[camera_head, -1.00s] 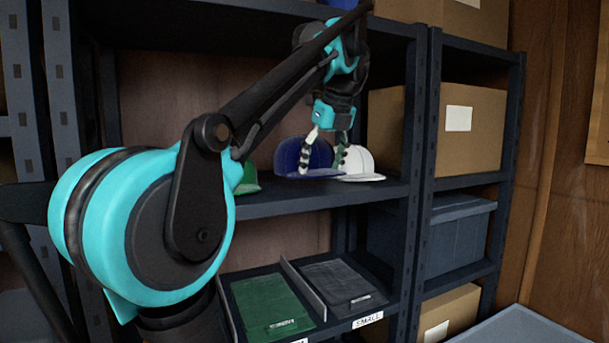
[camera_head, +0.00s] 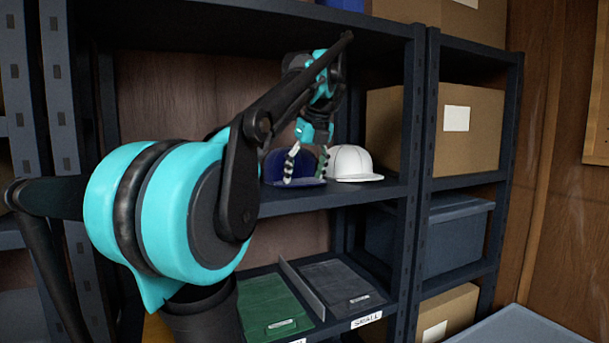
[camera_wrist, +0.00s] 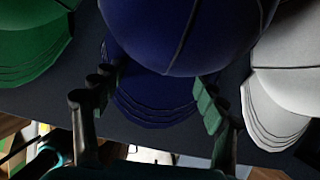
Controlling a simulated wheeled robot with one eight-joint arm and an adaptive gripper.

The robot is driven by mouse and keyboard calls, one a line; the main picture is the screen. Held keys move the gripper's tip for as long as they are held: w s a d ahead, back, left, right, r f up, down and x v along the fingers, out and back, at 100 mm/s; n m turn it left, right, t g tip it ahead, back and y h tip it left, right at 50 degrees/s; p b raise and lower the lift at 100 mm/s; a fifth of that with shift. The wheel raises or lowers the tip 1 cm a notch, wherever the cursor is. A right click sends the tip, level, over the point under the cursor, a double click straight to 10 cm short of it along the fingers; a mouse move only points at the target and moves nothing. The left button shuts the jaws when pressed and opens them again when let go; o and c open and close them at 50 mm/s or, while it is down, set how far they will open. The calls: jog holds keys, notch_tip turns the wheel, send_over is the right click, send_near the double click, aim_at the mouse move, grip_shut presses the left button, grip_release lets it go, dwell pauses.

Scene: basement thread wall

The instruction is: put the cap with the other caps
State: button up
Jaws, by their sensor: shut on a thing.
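A blue cap (camera_head: 277,166) is at the shelf's middle level, and my gripper (camera_head: 306,172) is shut on it. In the wrist view the blue cap (camera_wrist: 185,30) fills the centre, with my gripper's fingers (camera_wrist: 155,88) on either side of its brim. I cannot tell whether it touches the shelf. A white cap (camera_head: 352,163) sits close to its right and also shows at the right edge of the wrist view (camera_wrist: 290,85). A green cap (camera_wrist: 35,45) is left of the blue one in the wrist view. My arm hides it in the head view.
The shelf board (camera_head: 385,188) carries the caps between dark uprights. A cardboard box (camera_head: 385,120) stands behind the white cap. Below are a green folded item (camera_head: 270,305) and a dark one (camera_head: 340,282), split by a divider. Another shelf board is overhead.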

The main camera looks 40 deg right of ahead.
jog(key=o, duration=1.2)
jog(key=shift+r, duration=0.1)
jog(key=v, duration=1.2)
jog(key=shift+s, duration=0.1)
